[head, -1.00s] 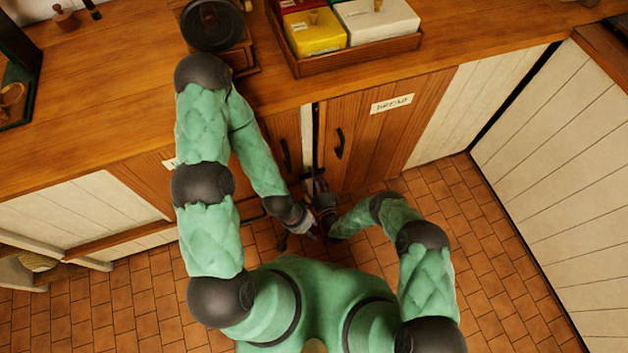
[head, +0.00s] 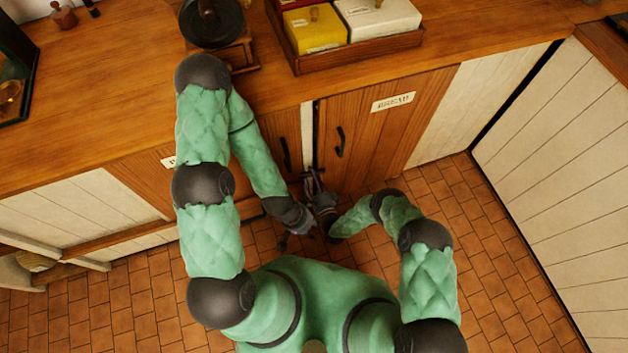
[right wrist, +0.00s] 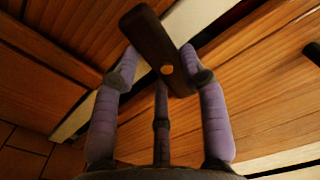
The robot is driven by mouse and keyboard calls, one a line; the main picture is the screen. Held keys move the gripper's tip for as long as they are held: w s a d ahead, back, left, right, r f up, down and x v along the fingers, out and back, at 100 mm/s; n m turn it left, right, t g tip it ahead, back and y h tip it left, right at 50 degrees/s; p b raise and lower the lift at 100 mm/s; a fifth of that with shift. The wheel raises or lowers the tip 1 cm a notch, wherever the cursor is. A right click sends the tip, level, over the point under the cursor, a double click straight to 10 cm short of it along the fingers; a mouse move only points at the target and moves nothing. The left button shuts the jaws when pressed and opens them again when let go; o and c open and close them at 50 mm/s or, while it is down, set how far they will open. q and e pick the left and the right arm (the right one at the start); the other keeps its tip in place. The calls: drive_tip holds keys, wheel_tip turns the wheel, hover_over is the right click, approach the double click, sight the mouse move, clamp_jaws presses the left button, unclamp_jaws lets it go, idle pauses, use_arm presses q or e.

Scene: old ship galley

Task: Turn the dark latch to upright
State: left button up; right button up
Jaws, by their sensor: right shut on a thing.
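The dark latch (right wrist: 150,40) is a dark brown bar with a brass-coloured pivot spot, seen in the right wrist view. It lies slanted across the pale strip (right wrist: 200,22) between two wooden doors. My right gripper (right wrist: 158,68) has its purple fingers on both sides of the bar and is shut on it. In the head view my right gripper (head: 314,184) is at the cabinet front, low between the doors, and the latch is not clear there. My left gripper (head: 284,240) is lower, beside it and in front of the cabinet; its fingers are too small to read.
The right cabinet door (head: 375,135) has a dark handle (head: 339,142) and a paper label. The left door (head: 280,135) has a similar handle. A wooden tray (head: 360,53) of boxes stands on the counter (head: 110,90) above. Tiled floor (head: 490,230) is clear at the right.

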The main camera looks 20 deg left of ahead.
drive_tip(key=m, duration=0.2)
drive_tip(key=shift+m+b, duration=0.3)
drive_tip(key=shift+m, duration=0.1)
drive_tip(key=m, duration=0.4)
drive_tip(key=shift+s+a+r, duration=0.1)
drive_tip(key=shift+a, duration=0.05)
drive_tip(key=m, duration=0.5)
drive_tip(key=shift+r, duration=0.1)
drive_tip(key=shift+r+m, duration=0.1)
drive_tip(key=shift+m, duration=1.7)
drive_tip(key=o, duration=1.1)
drive_tip(key=shift+o, duration=0.2)
